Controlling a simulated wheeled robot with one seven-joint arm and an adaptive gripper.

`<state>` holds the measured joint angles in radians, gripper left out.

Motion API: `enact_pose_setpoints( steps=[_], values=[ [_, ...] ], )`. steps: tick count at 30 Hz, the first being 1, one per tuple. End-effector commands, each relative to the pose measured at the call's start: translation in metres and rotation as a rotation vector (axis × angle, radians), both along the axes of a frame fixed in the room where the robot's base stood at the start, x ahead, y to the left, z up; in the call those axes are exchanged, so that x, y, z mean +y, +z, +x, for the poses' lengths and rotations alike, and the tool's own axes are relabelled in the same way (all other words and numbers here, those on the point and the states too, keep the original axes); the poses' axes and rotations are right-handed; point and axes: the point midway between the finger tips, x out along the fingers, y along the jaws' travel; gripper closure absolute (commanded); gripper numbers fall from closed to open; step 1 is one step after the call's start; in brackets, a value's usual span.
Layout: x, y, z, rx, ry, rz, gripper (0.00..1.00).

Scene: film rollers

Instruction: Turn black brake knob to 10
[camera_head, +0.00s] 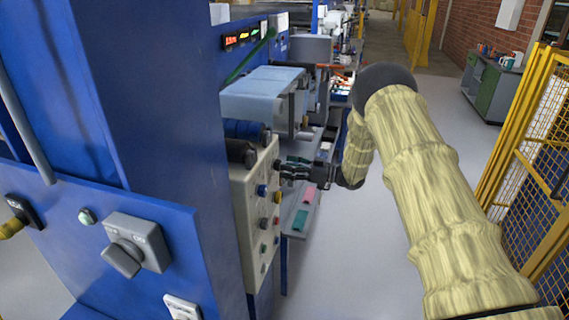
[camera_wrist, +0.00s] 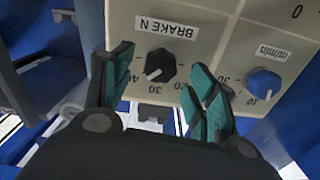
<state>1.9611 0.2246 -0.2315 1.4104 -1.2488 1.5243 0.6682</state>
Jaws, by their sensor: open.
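The black brake knob (camera_wrist: 160,66) sits on a beige control panel (camera_wrist: 215,35) in the wrist view, under a white "BRAKE N" label (camera_wrist: 166,27). Its white pointer mark aims down-left, near the 30 and 40 side of the printed scale. My gripper (camera_wrist: 160,70) is open, with one teal fingertip left of the knob and one right of it. Both look apart from the knob; exact depth is hard to tell. In the head view my gripper (camera_head: 293,171) is at the panel's right side, and I cannot make out the brake knob there.
A blue knob (camera_wrist: 264,83) labelled m/min sits right of the brake knob. In the head view, several coloured buttons line the beige panel (camera_head: 241,218). A blue machine frame (camera_head: 150,90) stands left. A yellow mesh fence (camera_head: 535,140) is right, with clear grey floor (camera_head: 345,235) between.

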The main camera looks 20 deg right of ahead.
Motion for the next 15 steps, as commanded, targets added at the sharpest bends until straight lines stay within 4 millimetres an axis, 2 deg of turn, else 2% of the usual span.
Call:
enact_pose_setpoints(
  steps=[6,15],
  values=[
    [0.014,0.001,0.01,0.0,0.0,0.0,0.42],
    [0.017,0.0,0.011,0.0,-0.001,0.0,0.42]
  ],
)
